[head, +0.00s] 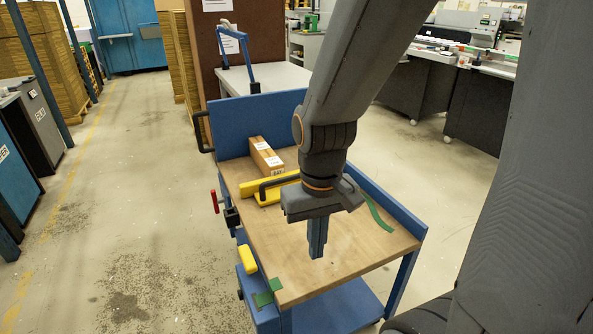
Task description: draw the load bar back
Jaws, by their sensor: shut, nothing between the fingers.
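A yellow bar (262,193) with a dark handle, which looks like the load bar, lies across the wooden top of a blue cart (270,240), just in front of a cardboard box (266,156). My arm and gripper hide its right end. My gripper (316,256) points down over the middle of the wooden top, nearer the front than the bar. Its fingers are together and empty, apart from the bar. I cannot tell whether the fingertips touch the top.
A red-handled clamp (214,201) and a yellow block (247,260) sit along the cart's left edge. Green patches (265,297) mark the near corner. A green strip (376,213) lies at the right. Blue raised panels bound the back and right; open floor lies left.

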